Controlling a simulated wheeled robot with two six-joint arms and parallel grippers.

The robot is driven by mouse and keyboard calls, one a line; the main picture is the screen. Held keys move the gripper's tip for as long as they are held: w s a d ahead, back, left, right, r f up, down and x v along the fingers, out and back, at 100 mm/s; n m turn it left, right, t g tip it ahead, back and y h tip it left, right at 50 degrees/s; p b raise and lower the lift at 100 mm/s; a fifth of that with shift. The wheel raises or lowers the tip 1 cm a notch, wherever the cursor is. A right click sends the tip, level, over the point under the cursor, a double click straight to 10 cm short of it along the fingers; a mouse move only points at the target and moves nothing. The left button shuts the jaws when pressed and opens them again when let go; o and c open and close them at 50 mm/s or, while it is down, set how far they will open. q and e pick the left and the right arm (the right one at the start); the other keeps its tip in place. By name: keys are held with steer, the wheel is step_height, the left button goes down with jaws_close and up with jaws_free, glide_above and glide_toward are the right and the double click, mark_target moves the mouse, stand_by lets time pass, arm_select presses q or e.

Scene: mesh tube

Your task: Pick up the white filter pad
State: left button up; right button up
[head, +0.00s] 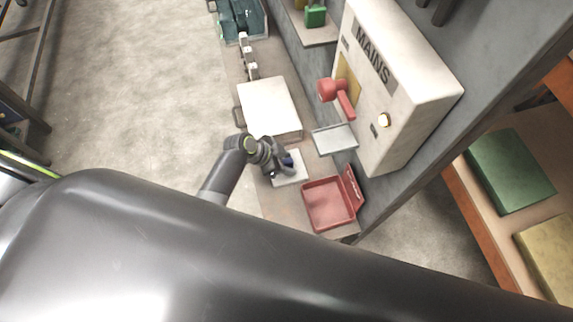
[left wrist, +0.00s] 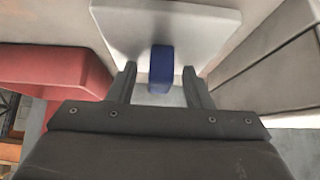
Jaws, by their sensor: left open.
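The white filter pad (head: 291,177) is a flat pale plate lying on the narrow shelf, partly hidden by my gripper in the head view. In the left wrist view the pad (left wrist: 165,22) is at the top, with a blue tab (left wrist: 161,62) standing out from it. My left gripper (head: 286,163) is over the pad. In the left wrist view its open fingers (left wrist: 160,78) have the blue tab between them, with a gap visible on each side. My right gripper is not in view.
An open red box (head: 325,203) stands beside the pad. A larger white box (head: 270,106) is behind it. A grey tray (head: 335,139) and the MAINS cabinet (head: 391,84) with a red lever (head: 335,92) are on the right. Open floor (head: 140,90) lies to the left.

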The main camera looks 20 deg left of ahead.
arm_select(q)
jaws_close()
stand_by(0.3)
